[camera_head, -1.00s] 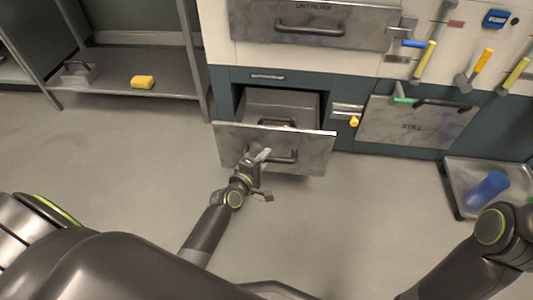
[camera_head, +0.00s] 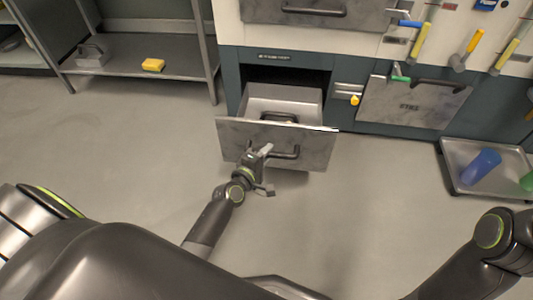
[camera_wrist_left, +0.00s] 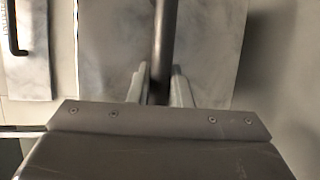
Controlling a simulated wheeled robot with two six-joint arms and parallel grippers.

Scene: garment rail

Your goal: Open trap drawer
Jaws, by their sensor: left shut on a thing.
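The trap drawer (camera_head: 235,139) is a marbled grey metal front standing well out of the teal cabinet, with its open box showing behind it. Its dark bar handle (camera_head: 285,155) is on the front face. My left gripper (camera_head: 262,158) is at the left part of this handle. In the left wrist view the handle bar (camera_wrist_left: 165,45) runs between the two fingers (camera_wrist_left: 160,85), which are shut on it. Inside the drawer, a small curved handle-like part (camera_head: 278,117) shows over the front's edge. My right arm is at the lower right; its gripper is not visible.
A metal shelf (camera_head: 120,62) with a yellow sponge (camera_head: 153,65) stands at the left. Tools hang on the upper right panel. A metal tray (camera_head: 452,168) with a blue cup (camera_head: 481,166) lies on the floor at the right. The floor before the drawer is clear.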

